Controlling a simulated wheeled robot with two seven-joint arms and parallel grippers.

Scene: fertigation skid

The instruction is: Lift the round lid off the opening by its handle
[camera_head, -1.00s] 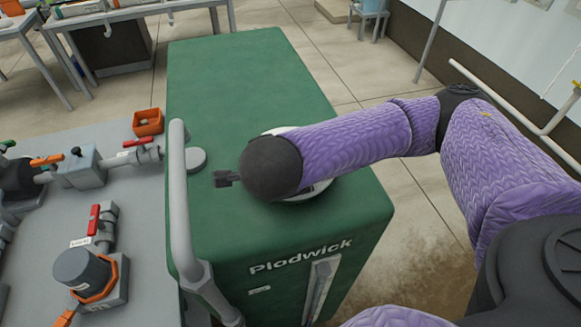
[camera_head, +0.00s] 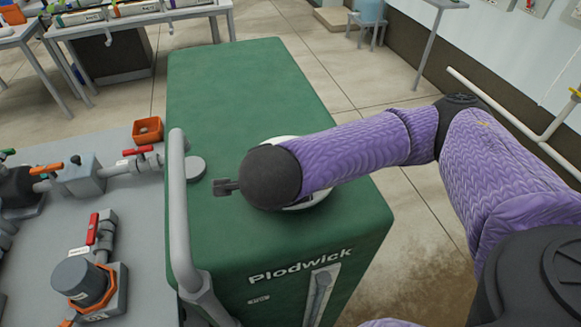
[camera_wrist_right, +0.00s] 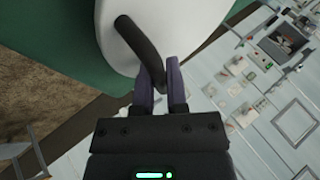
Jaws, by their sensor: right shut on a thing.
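The round white lid (camera_head: 314,199) is on top of the green tank (camera_head: 230,110), mostly hidden in the head view behind my right wrist and forearm. In the right wrist view the lid (camera_wrist_right: 195,25) fills the top middle, with a dark curved handle (camera_wrist_right: 138,42) standing out from it. My right gripper (camera_wrist_right: 162,92) is shut on the handle near its lower end. The opening is not visible, and I cannot tell whether the lid sits flush or is raised. My left gripper is in neither view.
A grey rail (camera_head: 179,210) stands along the tank's left front edge. A grey bench with valves (camera_head: 95,228) and an orange box (camera_head: 147,130) lies to the left. A round grey cap (camera_head: 195,168) is beside the rail. Open floor lies right of the tank.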

